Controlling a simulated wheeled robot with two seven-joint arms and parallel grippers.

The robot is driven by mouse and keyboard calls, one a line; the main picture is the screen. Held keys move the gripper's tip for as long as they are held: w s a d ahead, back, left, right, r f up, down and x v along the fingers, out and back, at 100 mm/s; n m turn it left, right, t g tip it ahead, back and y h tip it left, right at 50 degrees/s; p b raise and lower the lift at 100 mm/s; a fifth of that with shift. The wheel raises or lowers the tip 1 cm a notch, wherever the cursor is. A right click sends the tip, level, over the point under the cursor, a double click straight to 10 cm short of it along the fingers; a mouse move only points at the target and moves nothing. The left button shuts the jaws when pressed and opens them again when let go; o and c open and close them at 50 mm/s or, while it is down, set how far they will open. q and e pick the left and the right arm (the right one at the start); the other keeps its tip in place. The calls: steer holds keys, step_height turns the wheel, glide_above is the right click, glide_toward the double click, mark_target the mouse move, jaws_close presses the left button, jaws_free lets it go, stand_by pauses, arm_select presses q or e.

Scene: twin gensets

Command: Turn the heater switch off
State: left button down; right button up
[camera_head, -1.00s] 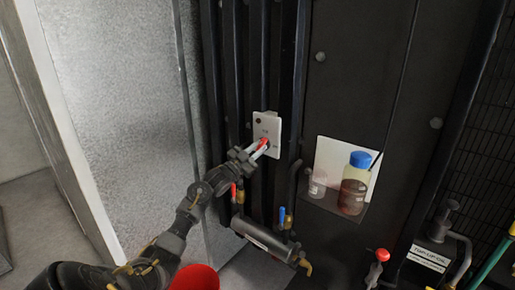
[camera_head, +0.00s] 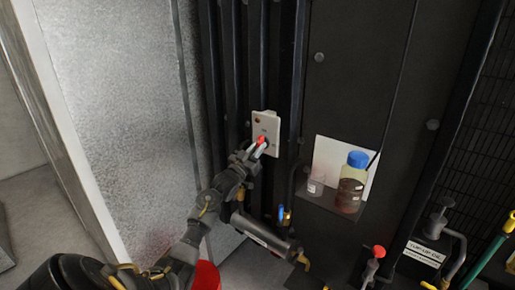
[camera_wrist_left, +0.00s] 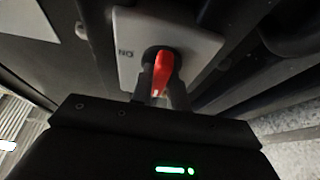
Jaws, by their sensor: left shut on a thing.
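The heater switch is a pale plate (camera_head: 268,125) on the dark ribbed panel, with a red knob (camera_head: 261,140) low on its face. My left gripper (camera_head: 257,147) reaches up to the plate from the lower left and is shut on the red knob. In the left wrist view the red knob (camera_wrist_left: 163,72) stands between the two fingers (camera_wrist_left: 160,88), in front of a dark round base. Letters that read like "ON", seen upside down, are on the plate (camera_wrist_left: 192,42) beside it. The fingers hide part of the knob. My right gripper is not in view.
Below the switch is a grey cylinder (camera_head: 262,238) with a blue-handled valve (camera_head: 281,213). To the right, a shelf holds a blue-capped bottle (camera_head: 350,190) and a small clear cup (camera_head: 316,182). A red bucket (camera_head: 207,276) stands low, behind my left arm.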

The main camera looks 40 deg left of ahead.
arm_select(q)
steer(key=c, duration=1.4)
jaws_free()
steer(key=shift+o, duration=0.2)
steer(key=shift+s+f, duration=0.1)
steer(key=b+v, duration=0.4)
steer(key=v, duration=0.6)
steer(key=shift+s, duration=0.25)
steer(key=shift+f, duration=0.1)
